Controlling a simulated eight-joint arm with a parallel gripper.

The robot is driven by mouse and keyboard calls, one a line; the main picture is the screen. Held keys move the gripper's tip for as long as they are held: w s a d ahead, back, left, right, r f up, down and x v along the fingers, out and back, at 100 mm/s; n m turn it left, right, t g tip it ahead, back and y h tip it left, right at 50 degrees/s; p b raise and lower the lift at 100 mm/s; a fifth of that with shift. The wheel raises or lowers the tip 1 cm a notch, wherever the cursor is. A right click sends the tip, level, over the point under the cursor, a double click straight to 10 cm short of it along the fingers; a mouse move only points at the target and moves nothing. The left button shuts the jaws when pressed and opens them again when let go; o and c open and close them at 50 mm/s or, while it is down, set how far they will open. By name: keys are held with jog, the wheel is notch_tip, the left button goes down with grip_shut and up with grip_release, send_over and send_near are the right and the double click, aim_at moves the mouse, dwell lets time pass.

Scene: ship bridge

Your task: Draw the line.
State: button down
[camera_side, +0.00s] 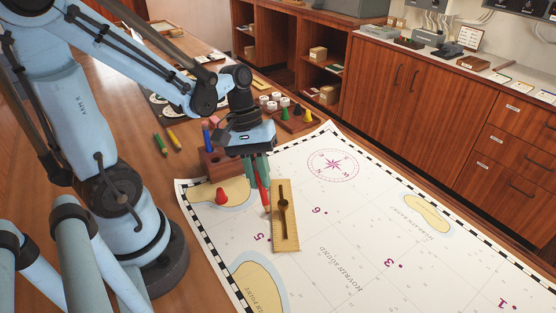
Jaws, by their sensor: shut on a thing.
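My gripper (258,168) points down over the chart's near-left part and is shut on a red pencil (264,192). The pencil's lower end is close beside the left edge of a yellow ruler (290,236); I cannot tell whether its tip touches the paper. The ruler has a dark handle along its middle and lies on the white chart (355,215). It lies between the printed numbers 5 (259,237) and 6 (316,210). The numbers 3 (390,263) and 1 (502,304) are farther right. No drawn pencil line is discernible.
A red peg (221,197) stands on the chart left of the pencil. A brown block (213,167) with a blue pencil (206,132) stands behind it. A tray of coloured pieces (290,124) stands behind. The chart's right side is clear.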

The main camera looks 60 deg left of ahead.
jog(key=shift+s+d, duration=0.2)
jog(key=shift+d, duration=0.1)
jog(key=shift+s+d, duration=0.25)
jog(key=shift+d, duration=0.2)
jog(key=shift+s+d, duration=0.1)
jog(key=shift+d, duration=0.1)
dwell(0.4)
jog(key=shift+s+d, duration=0.15)
jog(key=shift+d, duration=0.1)
dwell(0.3)
jog(key=shift+s+d, duration=0.3)
jog(key=shift+d, duration=0.2)
jog(key=shift+d, duration=0.1)
jog(key=shift+s+d, duration=0.25)
jog(key=shift+d, duration=0.1)
